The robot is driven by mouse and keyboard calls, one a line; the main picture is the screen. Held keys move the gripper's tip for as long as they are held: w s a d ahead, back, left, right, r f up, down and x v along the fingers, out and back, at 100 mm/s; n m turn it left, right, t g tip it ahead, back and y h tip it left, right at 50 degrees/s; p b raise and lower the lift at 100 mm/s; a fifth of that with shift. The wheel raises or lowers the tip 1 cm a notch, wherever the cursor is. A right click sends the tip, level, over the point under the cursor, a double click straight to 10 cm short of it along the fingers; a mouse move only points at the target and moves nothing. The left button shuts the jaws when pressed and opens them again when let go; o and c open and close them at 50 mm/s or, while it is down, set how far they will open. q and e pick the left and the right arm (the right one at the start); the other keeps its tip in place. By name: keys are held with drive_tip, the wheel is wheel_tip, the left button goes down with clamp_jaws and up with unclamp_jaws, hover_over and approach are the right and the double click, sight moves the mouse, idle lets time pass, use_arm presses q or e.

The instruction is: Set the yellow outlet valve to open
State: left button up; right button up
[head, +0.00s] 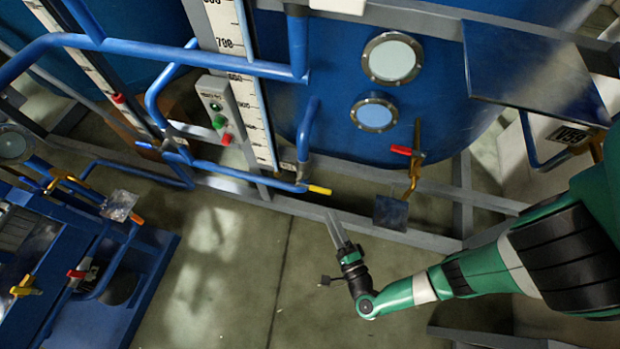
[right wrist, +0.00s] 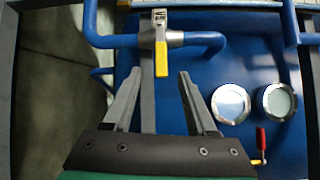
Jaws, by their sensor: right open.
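The yellow outlet valve handle (head: 319,190) sticks out to the right from the end of a blue pipe at the front of the blue tank. In the right wrist view the yellow handle (right wrist: 161,60) hangs down from its metal valve body, crosswise to the blue pipe (right wrist: 115,41). My right gripper (head: 333,217) is just below and right of the handle in the head view. In the right wrist view its two fingers (right wrist: 159,78) are spread, with the handle's end between or just beyond the tips. No contact shows. My left gripper is not in view.
A red-handled valve (head: 402,150) sits on the tank's front right, with two round sight windows (head: 392,58) above. A grey frame rail (head: 370,229) runs below the tank. A control box with green and red buttons (head: 219,121) stands left. The floor (head: 240,270) is clear.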

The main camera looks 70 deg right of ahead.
sight(322, 192)
drive_tip(key=w+d+n+b, duration=0.1)
drive_tip(key=w+d, duration=0.1)
drive_tip(key=w+d+n+t+y+b, duration=0.1)
drive_tip(key=w+d, duration=0.1)
drive_tip(key=d, duration=0.1)
drive_tip(key=w+d+n+y, duration=0.1)
drive_tip(key=w+d, duration=0.1)
drive_tip(key=shift+d+t+b, duration=0.25)
drive_tip(key=shift+t+b, duration=0.05)
drive_tip(key=shift+b, duration=0.1)
drive_tip(key=shift+w+d+r, duration=0.15)
drive_tip(key=shift+w+d, duration=0.1)
drive_tip(key=shift+w, duration=0.15)
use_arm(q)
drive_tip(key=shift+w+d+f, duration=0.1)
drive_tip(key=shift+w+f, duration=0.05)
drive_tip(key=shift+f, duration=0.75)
use_arm(e)
clamp_jaws()
idle(0.6)
